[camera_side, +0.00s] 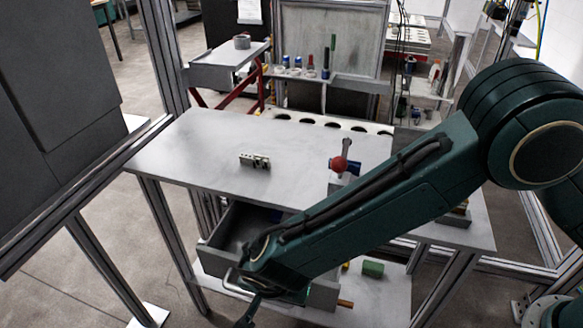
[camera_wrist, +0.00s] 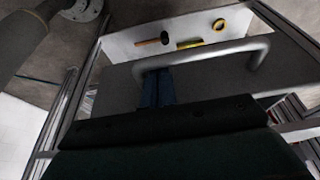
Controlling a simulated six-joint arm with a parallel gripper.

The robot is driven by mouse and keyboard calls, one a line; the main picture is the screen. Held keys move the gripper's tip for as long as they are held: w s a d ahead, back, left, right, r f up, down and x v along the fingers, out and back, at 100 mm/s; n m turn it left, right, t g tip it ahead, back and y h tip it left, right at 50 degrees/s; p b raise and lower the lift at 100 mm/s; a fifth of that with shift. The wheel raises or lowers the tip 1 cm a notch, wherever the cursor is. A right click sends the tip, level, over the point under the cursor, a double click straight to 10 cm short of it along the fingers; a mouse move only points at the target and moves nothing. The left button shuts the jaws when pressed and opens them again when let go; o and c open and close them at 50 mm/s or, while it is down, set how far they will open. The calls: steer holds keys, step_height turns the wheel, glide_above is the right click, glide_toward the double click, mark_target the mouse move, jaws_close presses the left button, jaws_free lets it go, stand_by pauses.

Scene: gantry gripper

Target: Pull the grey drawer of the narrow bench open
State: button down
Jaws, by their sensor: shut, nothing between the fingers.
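The grey drawer (camera_side: 232,232) of the narrow bench stands out from under the worktop (camera_side: 210,150) in the side view, with its inside partly showing. My arm covers much of its front. In the wrist view the drawer front (camera_wrist: 112,88) carries a bar handle (camera_wrist: 205,55). My gripper (camera_wrist: 158,72) is shut with nothing between its fingers. Its blue fingers lie near the left end of the handle, within the handle's outline. I cannot tell whether they touch the bar.
A small block with pale and dark parts (camera_side: 255,161) and a red-knobbed lever (camera_side: 339,164) are on the worktop. The lower shelf (camera_wrist: 125,48) holds a hammer (camera_wrist: 151,42) and yellow tape (camera_wrist: 219,24); a green block (camera_side: 372,269) is there too. A dark cabinet (camera_side: 60,100) stands left.

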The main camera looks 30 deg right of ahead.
steer(key=shift+s+a, duration=0.85)
steer(key=v, duration=1)
steer(key=w+d+r+n+y, duration=0.1)
steer(key=d+r+n, duration=0.1)
steer(key=d+r, duration=0.75)
steer(key=w+d+r+n+y, duration=0.1)
steer(key=w+d+r+n, duration=0.1)
steer(key=d+r, duration=0.8)
steer(key=s+d+n+t, duration=0.3)
steer(key=s+d+n, duration=0.1)
steer(key=s+d, duration=1.2)
steer(key=d, duration=0.3)
steer(key=shift+d+n+y, duration=0.2)
steer(key=shift+n+y, duration=0.1)
steer(key=shift+n, duration=0.1)
